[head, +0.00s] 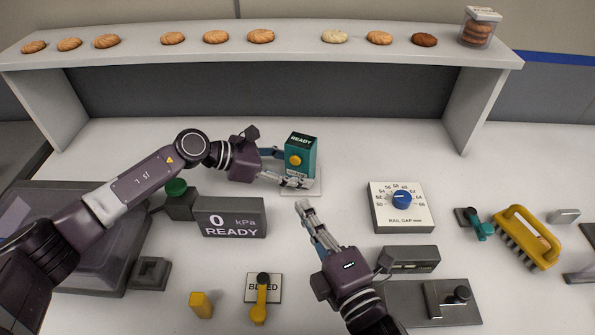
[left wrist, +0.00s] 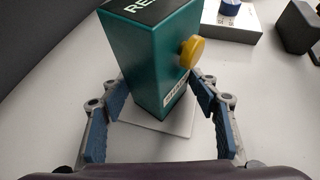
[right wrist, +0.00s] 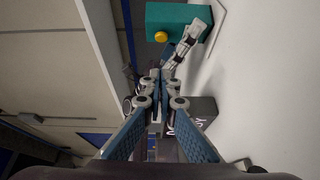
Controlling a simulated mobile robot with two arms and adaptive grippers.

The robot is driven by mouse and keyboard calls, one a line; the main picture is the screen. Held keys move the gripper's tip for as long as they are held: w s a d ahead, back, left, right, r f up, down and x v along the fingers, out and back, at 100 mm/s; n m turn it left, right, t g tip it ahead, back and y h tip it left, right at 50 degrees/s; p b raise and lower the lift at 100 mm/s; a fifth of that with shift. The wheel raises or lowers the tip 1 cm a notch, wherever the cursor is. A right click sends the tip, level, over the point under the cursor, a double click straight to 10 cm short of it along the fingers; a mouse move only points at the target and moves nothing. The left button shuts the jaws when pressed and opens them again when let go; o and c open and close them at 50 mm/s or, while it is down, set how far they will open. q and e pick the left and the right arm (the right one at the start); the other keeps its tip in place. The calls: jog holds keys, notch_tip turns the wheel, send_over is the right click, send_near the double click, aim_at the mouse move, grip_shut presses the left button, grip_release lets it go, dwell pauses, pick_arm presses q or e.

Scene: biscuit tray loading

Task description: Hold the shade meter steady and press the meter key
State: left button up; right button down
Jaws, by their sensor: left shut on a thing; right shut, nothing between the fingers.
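The shade meter (head: 299,170) is an upright teal box with a dark top marked READY and a round yellow key (head: 295,160) on its front face. It stands on a thin white plate (head: 315,187). My left gripper (head: 284,167) is shut around the meter's sides; the left wrist view shows its blue finger pads on either side of the meter (left wrist: 150,70), with the yellow key (left wrist: 191,52) clear of them. My right gripper (head: 301,206) is shut and empty, in front of and below the meter, apart from it. The right wrist view shows the key (right wrist: 161,36) beyond its fingertips.
A grey kPa display (head: 232,232) reading 0 READY is at left, beside a green button (head: 176,187). A rail gap dial (head: 402,220) is at right, near a yellow brush (head: 520,240). A shelf (head: 290,50) with several biscuits spans the back.

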send_near(290, 160)
jog(key=a, duration=0.4)
jog(key=shift+w+d, duration=0.25)
jog(key=shift+w, duration=0.65)
jog(key=shift+w+d, duration=0.25)
jog(key=shift+w, duration=0.6)
jog(key=shift+w+d, duration=0.25)
jog(key=shift+w, duration=0.65)
